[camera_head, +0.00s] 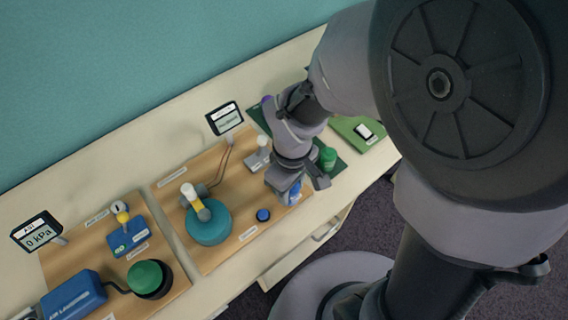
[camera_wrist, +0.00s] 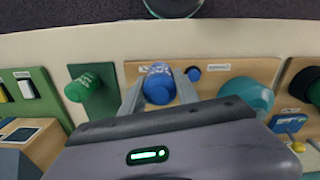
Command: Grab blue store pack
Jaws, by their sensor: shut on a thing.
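The blue store pack (camera_wrist: 159,87) is a blue cylinder with a patterned, pale-marked part, seen between my fingers in the wrist view. In the head view a bit of its blue side (camera_head: 294,192) shows below my gripper, and the rest is hidden by it. My gripper (camera_head: 300,183) is shut on the blue pack, with one finger on each side. The pack is over the front right part of a wooden board. I cannot tell whether it still touches the board.
A green pack (camera_head: 327,158) stands close to the right of my gripper. A small blue knob (camera_head: 263,214) and a teal round vessel (camera_head: 208,227) are on the board to the left. A display (camera_head: 225,119) stands behind. The table's front edge is close.

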